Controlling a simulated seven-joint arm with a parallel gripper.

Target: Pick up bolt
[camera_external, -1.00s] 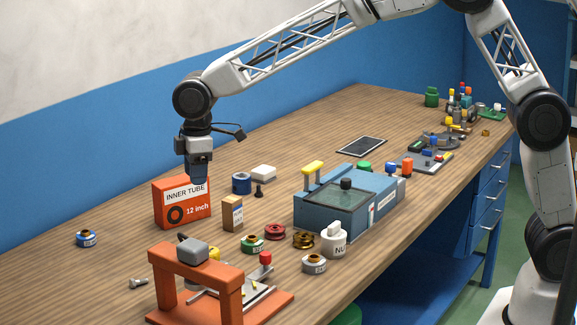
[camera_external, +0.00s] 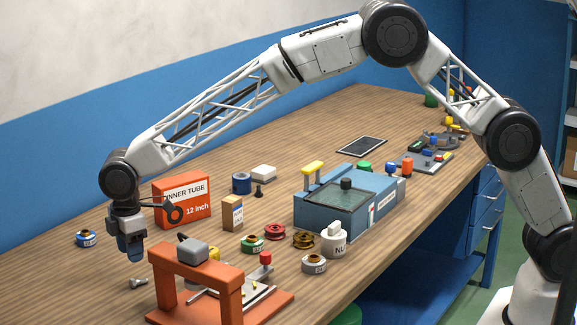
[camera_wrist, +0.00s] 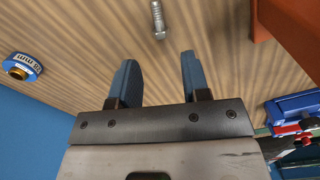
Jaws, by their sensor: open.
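A silver bolt (camera_external: 138,283) lies on its side on the wooden table, left of the orange press frame. It also shows in the wrist view (camera_wrist: 158,19), at the top edge, just beyond the gap between the fingers. My gripper (camera_external: 134,252) hangs pointing down above the table, just above and slightly behind the bolt in the external view. In the wrist view its two blue fingers (camera_wrist: 160,72) are apart, with only table seen between them.
The orange press frame (camera_external: 165,290) stands close to the right of the bolt. The table left and front of the bolt is clear.

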